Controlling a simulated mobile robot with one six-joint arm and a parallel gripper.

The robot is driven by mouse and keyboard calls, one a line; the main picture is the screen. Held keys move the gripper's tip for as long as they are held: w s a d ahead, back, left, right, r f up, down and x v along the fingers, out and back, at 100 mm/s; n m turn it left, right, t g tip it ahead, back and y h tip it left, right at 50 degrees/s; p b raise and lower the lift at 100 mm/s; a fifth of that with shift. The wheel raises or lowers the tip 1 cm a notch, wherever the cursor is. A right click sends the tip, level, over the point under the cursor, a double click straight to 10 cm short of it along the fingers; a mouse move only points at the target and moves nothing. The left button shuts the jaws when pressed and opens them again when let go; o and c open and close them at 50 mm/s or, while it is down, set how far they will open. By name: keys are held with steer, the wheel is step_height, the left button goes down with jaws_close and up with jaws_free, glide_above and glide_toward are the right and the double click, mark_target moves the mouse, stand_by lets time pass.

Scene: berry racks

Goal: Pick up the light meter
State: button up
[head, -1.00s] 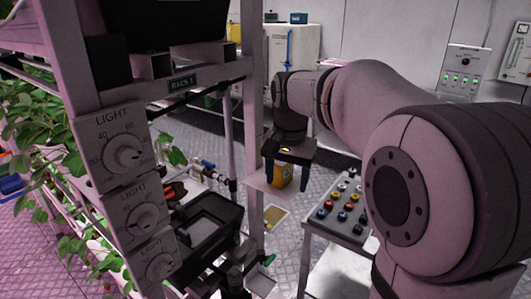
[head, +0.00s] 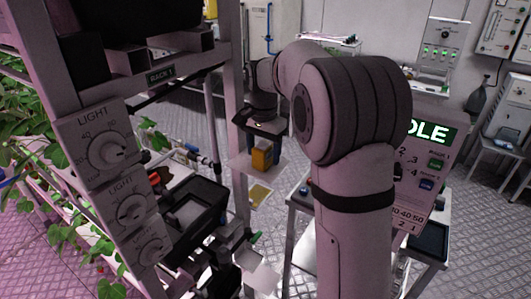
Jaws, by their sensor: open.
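A yellow-orange boxy device (head: 262,158), which looks like the light meter, stands on a small pale shelf (head: 240,163) beside the rack post. My gripper (head: 261,136) is just above it, pointing down, with its dark body over the device's top. The jaws are open, with nothing seen between them. I cannot tell whether the fingertips reach beside the device or stay above it. My arm comes in from the right and hides part of the area behind.
The rack post (head: 233,60) stands close left of my gripper. Light dials (head: 109,152) are on the rack's front. A black tray (head: 193,212) and a yellow plate (head: 259,195) are lower down. A console with a lit display (head: 430,132) stands right, behind my arm.

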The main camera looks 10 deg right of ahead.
steer(key=shift+f, duration=0.45)
steer(key=shift+c, duration=0.2)
steer(key=shift+r, duration=0.1)
steer(key=c, duration=1.2)
